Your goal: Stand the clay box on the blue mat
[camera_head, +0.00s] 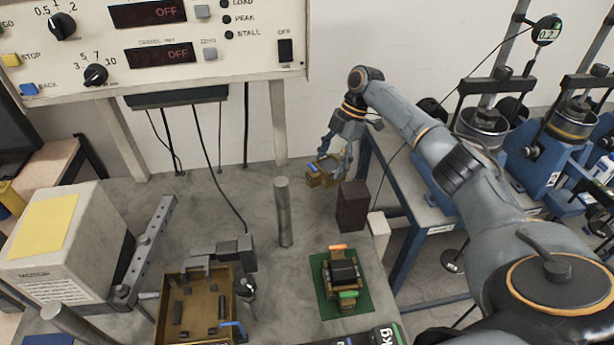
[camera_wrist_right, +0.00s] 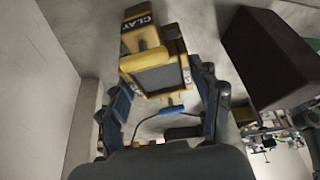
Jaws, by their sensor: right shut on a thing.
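The clay box (camera_wrist_right: 155,70), yellow-brown with a grey face and a label reading "CLAY", is between the fingers of my right gripper (camera_wrist_right: 163,95) in the right wrist view. The gripper is shut on it. In the head view the box (camera_head: 318,174) is small, with a blue tab, near the back wall; my right gripper (camera_head: 337,160) partly covers it. I cannot tell whether it touches the bench. A blue patch (camera_head: 48,340) at the lower left edge may be the blue mat, mostly cut off. My left gripper is not in view.
A green mat (camera_head: 326,308) bears another box (camera_head: 343,272). A dark block (camera_head: 352,205) and an upright grey post (camera_head: 284,212) stand near the held box. A brass tray (camera_head: 172,318) and the motor housing (camera_head: 60,245) are at left. Blue presses (camera_head: 540,150) stand at right.

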